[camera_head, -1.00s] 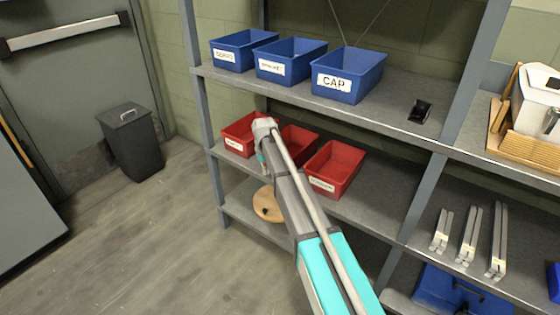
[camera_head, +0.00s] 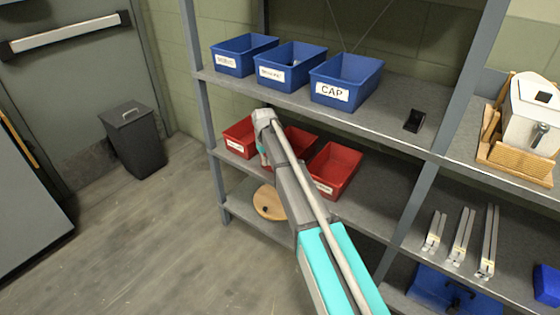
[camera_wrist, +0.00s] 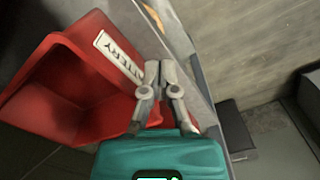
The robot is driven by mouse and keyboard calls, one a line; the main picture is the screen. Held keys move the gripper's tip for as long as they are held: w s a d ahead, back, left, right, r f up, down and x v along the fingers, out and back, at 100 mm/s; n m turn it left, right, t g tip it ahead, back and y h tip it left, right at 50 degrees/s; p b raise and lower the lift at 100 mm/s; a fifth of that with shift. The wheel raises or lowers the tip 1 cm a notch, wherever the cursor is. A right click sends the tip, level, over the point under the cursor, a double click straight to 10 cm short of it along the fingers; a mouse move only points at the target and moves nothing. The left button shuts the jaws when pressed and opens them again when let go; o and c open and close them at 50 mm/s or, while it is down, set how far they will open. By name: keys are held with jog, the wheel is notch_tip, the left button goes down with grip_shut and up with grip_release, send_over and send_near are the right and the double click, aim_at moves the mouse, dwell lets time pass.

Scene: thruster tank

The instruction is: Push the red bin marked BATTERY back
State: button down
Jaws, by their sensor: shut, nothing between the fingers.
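The red bin marked BATTERY (camera_wrist: 65,85) fills the left of the wrist view, its white label (camera_wrist: 120,58) partly readable. My gripper (camera_wrist: 161,68) is shut and empty, with its fingertips beside the label end of the bin. I cannot tell whether they touch it. In the head view, a row of red bins stands on the middle shelf: a left one (camera_head: 241,137), a middle one (camera_head: 301,141) partly behind my arm, and a right one (camera_head: 335,168). Their labels are too small or hidden to read there.
Blue bins, one marked CAP (camera_head: 345,80), stand on the shelf above. A grey upright (camera_head: 200,110) bounds the rack at left. A round wooden piece (camera_head: 269,203) lies on the shelf below.

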jog(key=r+p, duration=0.2)
jog(key=p, duration=0.1)
jog(key=shift+w+a+r, duration=0.1)
jog(key=shift+w+r, duration=0.25)
jog(key=shift+r, duration=0.05)
jog(key=shift+w+r, duration=0.1)
jog(key=shift+w, duration=0.3)
jog(key=s+d+f+m+b, duration=0.1)
jog(key=s+d, duration=0.5)
jog(key=s, duration=0.5)
jog(key=s+d+f+m+b, duration=0.1)
jog(key=s+d+m, duration=0.1)
jog(key=s+d, duration=0.7)
jog(key=s+d+m+b, duration=0.1)
jog(key=s+d, duration=0.3)
jog(key=s, duration=0.9)
notch_tip(320, 180, up, 22)
jog(key=p, duration=2.2)
jog(key=shift+w+f, duration=0.2)
jog(key=shift+w, duration=0.1)
